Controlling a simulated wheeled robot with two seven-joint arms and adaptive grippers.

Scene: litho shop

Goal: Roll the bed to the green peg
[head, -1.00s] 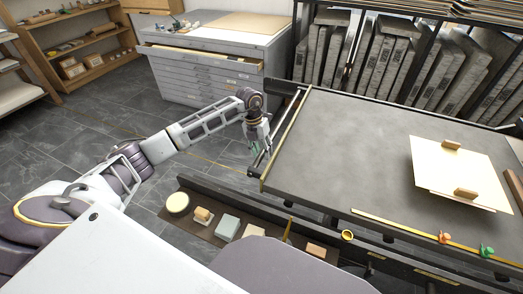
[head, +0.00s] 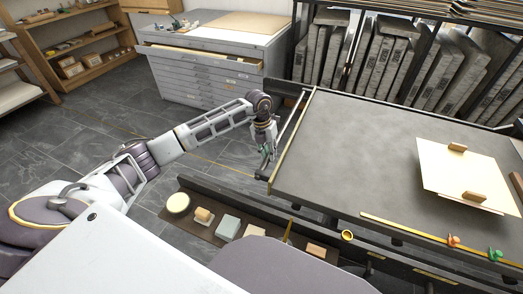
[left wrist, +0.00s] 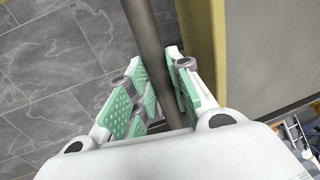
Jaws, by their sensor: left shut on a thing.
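The press bed (head: 350,145) is a flat grey slab with a brass edge on its left end. A dark bar handle (head: 290,125) runs along that end. My left gripper (head: 268,153) is shut on the bar handle; in the left wrist view its green-padded fingers (left wrist: 162,88) sit on both sides of the bar (left wrist: 150,35). The green peg (head: 495,255) stands on a brass strip (head: 405,228) along the bed's near edge, right of an orange peg (head: 453,241). My right gripper is not in view.
A cream sheet with two wooden blocks (head: 460,175) lies on the bed. A yellow ring (head: 347,235) sits on the near rail. A brown shelf (head: 190,215) holds several small items. Grey drawers (head: 200,70) stand behind; tiled floor is open at left.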

